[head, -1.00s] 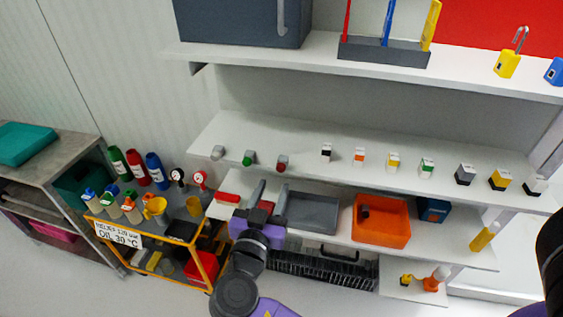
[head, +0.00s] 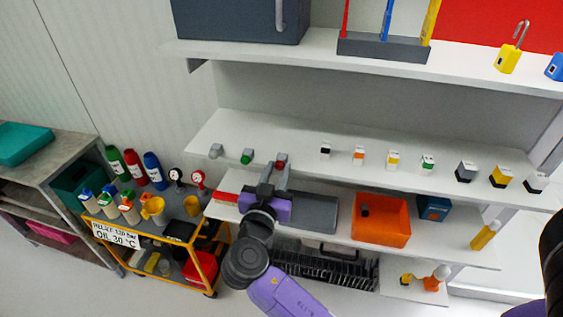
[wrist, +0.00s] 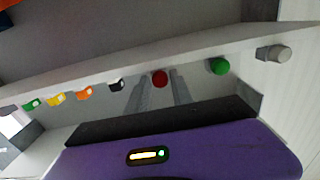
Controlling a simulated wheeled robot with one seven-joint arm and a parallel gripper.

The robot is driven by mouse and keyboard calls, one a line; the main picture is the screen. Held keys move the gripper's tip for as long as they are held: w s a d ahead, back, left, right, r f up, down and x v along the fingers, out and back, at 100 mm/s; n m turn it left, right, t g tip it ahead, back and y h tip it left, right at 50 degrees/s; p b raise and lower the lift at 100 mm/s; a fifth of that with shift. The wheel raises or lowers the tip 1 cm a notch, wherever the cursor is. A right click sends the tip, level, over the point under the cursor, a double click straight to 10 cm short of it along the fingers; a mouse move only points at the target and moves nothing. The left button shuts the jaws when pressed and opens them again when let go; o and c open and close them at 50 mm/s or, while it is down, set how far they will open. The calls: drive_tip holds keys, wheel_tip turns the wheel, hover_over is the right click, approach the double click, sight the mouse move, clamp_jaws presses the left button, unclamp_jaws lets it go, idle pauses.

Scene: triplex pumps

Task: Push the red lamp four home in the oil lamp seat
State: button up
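A red lamp (head: 281,162) stands on the middle shelf, right of a green lamp (head: 247,156) and a grey-white lamp (head: 216,150). In the wrist view the red lamp (wrist: 160,79) shows between the ends of my two fingers. My gripper (head: 274,172) is open and points at the shelf, in front of the red lamp. In the wrist view the gripper (wrist: 158,84) has gaps between its fingers and the lamp; I cannot tell whether the tips reach past it. I cannot make out which spot is the oil lamp seat.
Several small coloured blocks sit farther right on the middle shelf (head: 300,134). Below are a grey tray (head: 318,213) and an orange bin (head: 381,232). A yellow cart (head: 205,262) with a sign reading Oil 30 °C (head: 115,236) stands at lower left.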

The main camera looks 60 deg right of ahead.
clamp_jaws()
drive_tip(key=shift+a, duration=0.15)
drive_tip(key=shift+b+v, duration=0.75)
drive_tip(key=shift+v, duration=1.6)
